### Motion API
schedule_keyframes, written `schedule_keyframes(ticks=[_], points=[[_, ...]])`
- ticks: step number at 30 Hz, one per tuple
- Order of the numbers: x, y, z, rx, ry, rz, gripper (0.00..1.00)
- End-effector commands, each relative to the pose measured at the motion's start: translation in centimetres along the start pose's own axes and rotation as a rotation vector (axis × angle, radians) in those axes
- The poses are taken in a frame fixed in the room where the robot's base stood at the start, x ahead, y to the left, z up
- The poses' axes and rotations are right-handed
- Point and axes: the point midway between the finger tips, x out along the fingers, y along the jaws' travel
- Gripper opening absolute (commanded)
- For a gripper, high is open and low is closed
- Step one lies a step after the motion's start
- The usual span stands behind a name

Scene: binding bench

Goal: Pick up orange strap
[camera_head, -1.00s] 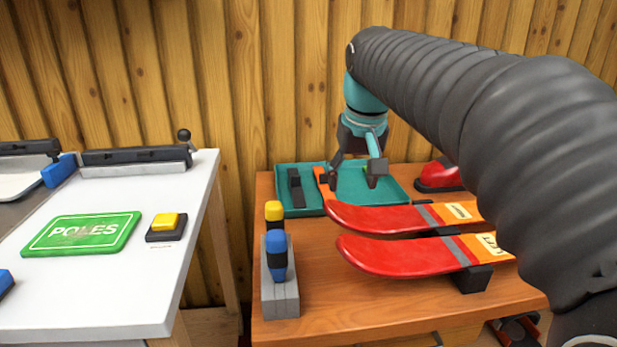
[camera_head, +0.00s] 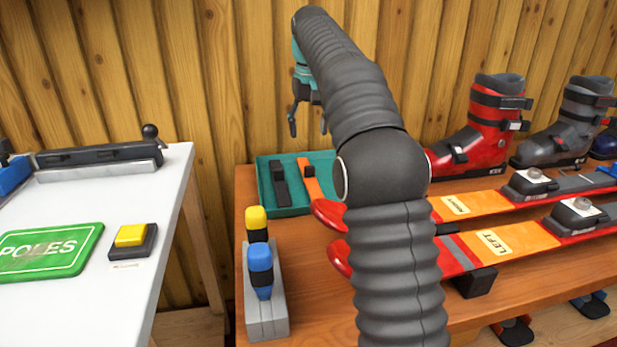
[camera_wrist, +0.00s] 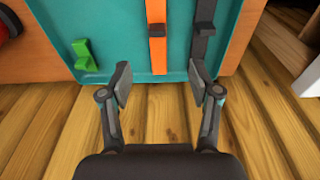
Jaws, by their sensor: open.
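The orange strap (camera_head: 310,182) with a dark buckle lies in the teal tray (camera_head: 284,211) at the back of the wooden bench. In the wrist view the orange strap (camera_wrist: 157,52) runs down the tray, with its dark buckle across it. My gripper (camera_head: 307,122) is open and empty, raised above and behind the tray near the wall. In the wrist view the two fingers of my gripper (camera_wrist: 158,84) are spread wide on either side of the strap's line, apart from the strap. My arm hides the tray's right part in the head view.
A black strap (camera_head: 280,188) lies left of the orange one in the head view. A green piece (camera_wrist: 84,56) sits in the tray. Two screwdrivers (camera_head: 259,265) stand in a grey block at the front left. Red skis (camera_head: 450,250) and boots (camera_head: 490,125) occupy the right.

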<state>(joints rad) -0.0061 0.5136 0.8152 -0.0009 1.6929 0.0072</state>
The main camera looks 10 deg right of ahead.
Motion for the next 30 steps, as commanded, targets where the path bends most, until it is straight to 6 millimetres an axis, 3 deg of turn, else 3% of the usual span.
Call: schedule_keyframes(ticks=[9, 18, 30], points=[[5.3, -0.1, 0.1, -0.001, -0.002, 0.000, 0.62], [7.4, 0.0, 0.1, -0.001, 0.000, 0.000, 0.62], [12.0, 0.4, 0.4, -0.001, 0.000, 0.000, 0.62]])
